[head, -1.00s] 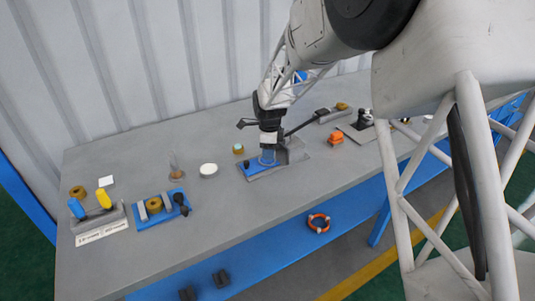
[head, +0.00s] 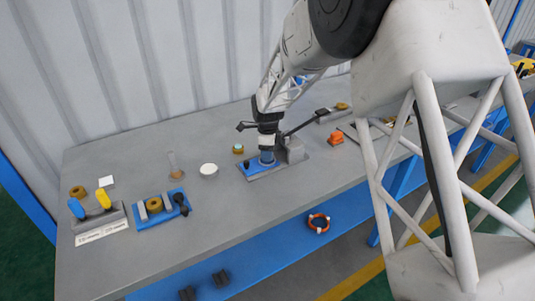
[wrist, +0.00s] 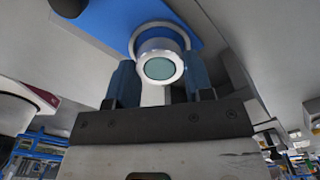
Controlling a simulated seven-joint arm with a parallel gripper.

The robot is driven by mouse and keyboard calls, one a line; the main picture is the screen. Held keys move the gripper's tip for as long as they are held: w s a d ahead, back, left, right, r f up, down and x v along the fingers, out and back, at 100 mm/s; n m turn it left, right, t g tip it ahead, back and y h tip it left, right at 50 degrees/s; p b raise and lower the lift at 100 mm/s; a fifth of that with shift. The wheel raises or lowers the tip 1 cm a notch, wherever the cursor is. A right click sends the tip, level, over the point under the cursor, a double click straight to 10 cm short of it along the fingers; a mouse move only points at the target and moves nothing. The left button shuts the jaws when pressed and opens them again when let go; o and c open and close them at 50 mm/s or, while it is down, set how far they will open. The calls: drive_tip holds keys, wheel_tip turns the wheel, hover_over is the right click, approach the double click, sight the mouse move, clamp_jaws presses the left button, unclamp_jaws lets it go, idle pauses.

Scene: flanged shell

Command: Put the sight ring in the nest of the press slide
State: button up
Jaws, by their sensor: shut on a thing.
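The sight ring (wrist: 160,66) is a pale ring with a teal glass face, held between the blue fingertips of my gripper (wrist: 163,82) in the wrist view. In the head view my gripper (head: 267,158) points down over the press slide (head: 257,172), a blue plate on a grey base. The fingers are shut on the ring. In the wrist view the blue plate (wrist: 195,22) lies beyond the ring, with a pale round rim (wrist: 158,25), seemingly the nest, partly hidden behind it. I cannot tell whether the ring touches the nest.
A grey press body (head: 293,150) with a dark lever stands close right of my gripper. A small brown block with a teal top (head: 238,149) and a white round dish (head: 209,171) stand to the left. An orange object (head: 336,138) is to the right.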

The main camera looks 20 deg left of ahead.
drive_tip(key=shift+f, duration=0.7)
drive_tip(key=o, duration=1)
drive_tip(key=shift+r, duration=0.2)
wheel_tip(320, 180, up, 12)
idle(0.7)
